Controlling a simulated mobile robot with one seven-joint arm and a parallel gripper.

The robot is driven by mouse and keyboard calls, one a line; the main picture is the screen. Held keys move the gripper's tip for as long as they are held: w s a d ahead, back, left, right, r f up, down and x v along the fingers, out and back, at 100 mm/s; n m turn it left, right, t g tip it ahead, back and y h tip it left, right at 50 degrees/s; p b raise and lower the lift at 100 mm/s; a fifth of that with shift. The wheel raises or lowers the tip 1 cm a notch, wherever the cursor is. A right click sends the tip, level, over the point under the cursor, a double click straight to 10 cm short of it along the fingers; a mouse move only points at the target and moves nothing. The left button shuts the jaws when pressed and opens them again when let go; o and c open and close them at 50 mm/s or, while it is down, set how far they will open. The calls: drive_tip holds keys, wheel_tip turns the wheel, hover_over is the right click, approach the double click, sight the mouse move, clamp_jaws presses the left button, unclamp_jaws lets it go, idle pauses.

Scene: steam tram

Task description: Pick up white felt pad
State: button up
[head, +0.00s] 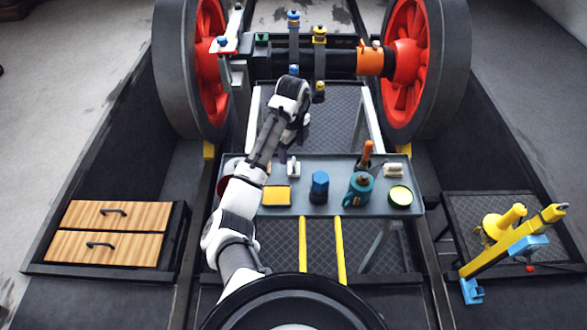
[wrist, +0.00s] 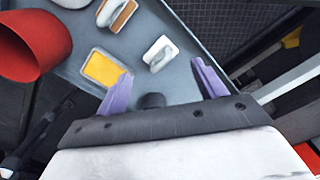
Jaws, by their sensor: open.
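A small white block with a grey top piece, which looks like the white felt pad (head: 293,169), lies on the grey tray table (head: 330,207) behind a yellow pad. In the wrist view the white felt pad (wrist: 157,60) lies beyond my fingertips, roughly between their directions. My gripper (head: 284,157) is over the back left part of the table, beside the pad in the head view. Its two purple fingers (wrist: 160,76) are spread, with nothing between them, and are apart from the pad.
A yellow pad (wrist: 103,68) lies near the white one. A brown-topped white block (wrist: 116,12) and a red cylinder (wrist: 35,45) are further off.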

sight(291, 162)
drive_tip(key=shift+a+f, duration=0.15)
drive_tip(key=shift+f, duration=3.3)
drive_tip(key=c, duration=0.8)
drive_tip(key=shift+r, duration=0.1)
wheel_tip(291, 162, up, 20)
drive_tip(key=p, duration=0.3)
drive_tip(key=shift+p, duration=0.3)
